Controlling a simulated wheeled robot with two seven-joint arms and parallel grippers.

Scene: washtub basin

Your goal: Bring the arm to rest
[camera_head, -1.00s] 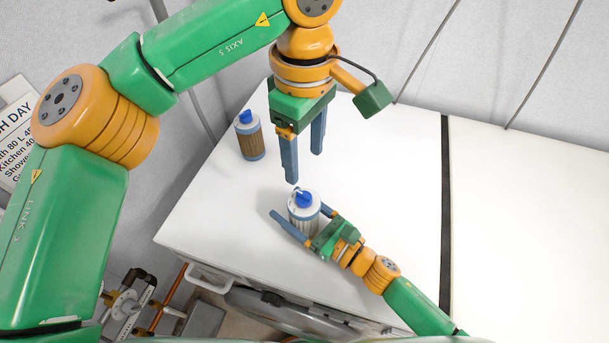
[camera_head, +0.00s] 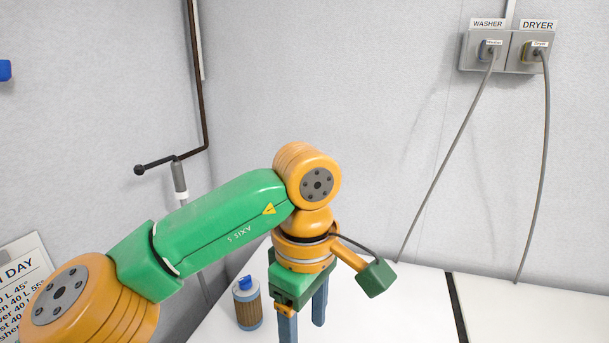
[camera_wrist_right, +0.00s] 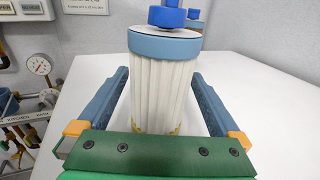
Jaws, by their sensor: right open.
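My left gripper (camera_head: 304,312) hangs pointing down over the white top in the head view. In the right wrist view my right gripper (camera_wrist_right: 160,78) is open. Its fingers stand on either side of a white pleated cartridge (camera_wrist_right: 163,90) with a blue-grey collar and blue cap, with gaps on both sides. The cartridge is upright on the white surface; its foot is partly hidden by my gripper. My right arm is outside the head view.
A brown pleated canister with a blue cap (camera_head: 248,305) stands left of my left gripper. The white top (camera_head: 400,305) is clear to the right. Cables hang from the washer and dryer outlets (camera_head: 505,52). A gauge (camera_wrist_right: 38,66) and pipes are at the left.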

